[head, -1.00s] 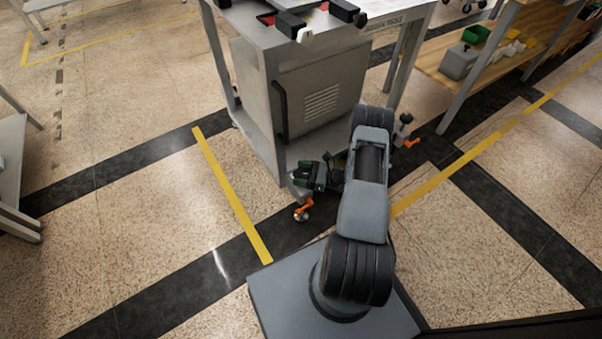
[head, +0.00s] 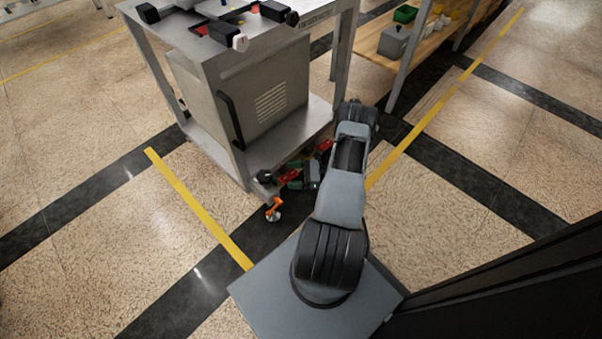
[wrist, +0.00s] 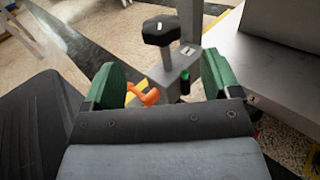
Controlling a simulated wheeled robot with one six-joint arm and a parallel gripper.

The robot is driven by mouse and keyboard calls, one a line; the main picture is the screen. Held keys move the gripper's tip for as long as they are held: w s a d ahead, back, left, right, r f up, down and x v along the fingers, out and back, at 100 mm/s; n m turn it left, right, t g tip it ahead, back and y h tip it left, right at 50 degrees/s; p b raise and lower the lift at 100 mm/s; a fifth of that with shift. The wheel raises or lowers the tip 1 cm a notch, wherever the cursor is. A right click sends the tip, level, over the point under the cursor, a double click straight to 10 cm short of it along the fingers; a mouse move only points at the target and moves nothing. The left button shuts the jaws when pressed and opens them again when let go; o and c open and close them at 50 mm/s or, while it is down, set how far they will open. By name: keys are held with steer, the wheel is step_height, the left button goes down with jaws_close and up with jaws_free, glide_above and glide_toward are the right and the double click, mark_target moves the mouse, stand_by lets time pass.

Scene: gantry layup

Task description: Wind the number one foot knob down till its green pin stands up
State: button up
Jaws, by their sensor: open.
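The number one foot knob (wrist: 160,30) is a black lobed knob with a white mark on top, on a stem above a grey foot bracket (wrist: 172,82) at the cart's corner. It also shows in the head view (head: 265,177). A small green pin (wrist: 185,76) shows at the bracket beside the stem; how far it stands up is hard to tell. My gripper (wrist: 161,66) is open, its green pads left and right of the knob's line in the wrist view, the knob beyond the tips. In the head view my gripper (head: 289,175) is just right of the knob, apparently not touching it.
An orange lever (head: 274,205) sits low on the foot. The grey cart (head: 245,95), with a cabinet and a lower shelf, stands above and behind the gripper. A wooden bench (head: 375,45) is at the upper right. Floor left of the cart is clear.

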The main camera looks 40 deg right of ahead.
steer(key=shift+v, duration=1.5)
steer(key=w+a+r+n+g+h+p, duration=0.1)
steer(key=a+r+n+g+p, duration=0.35)
steer(key=r, duration=0.75)
steer(key=a+r+n+g+h+p, duration=0.2)
steer(key=a+r+n+g+p, duration=0.3)
steer(key=r, duration=0.7)
steer(key=w+a+r+n+g+h+p, duration=0.15)
steer(key=r+n+p, duration=0.25)
steer(key=r+p, duration=0.5)
steer(key=s+a+r+n+t+h+p, duration=0.1)
steer(key=s+a+r+n+h+p, duration=0.2)
steer(key=r, duration=0.7)
steer(key=s+a+r+n+t+h+p, duration=0.1)
steer(key=s+a+r+n+h+p, duration=0.2)
steer(key=r+p, duration=0.3)
steer(key=s+a+r+n+t+h+p, duration=0.1)
steer(key=s+a+r+n+h+p, duration=0.2)
steer(key=r, duration=1.3)
steer(key=n+p, duration=0.1)
steer(key=n, duration=0.1)
steer(key=shift+s+a+r+n+p, duration=0.2)
steer(key=shift+s+r+n+p, duration=0.05)
steer(key=shift+s+n+p, duration=0.1)
steer(key=shift+s+a+r+n+t+h, duration=0.15)
steer(key=shift+s+r+n+t+h, duration=0.05)
steer(key=shift+r+n+t+h, duration=0.2)
steer(key=shift+c, duration=0.4)
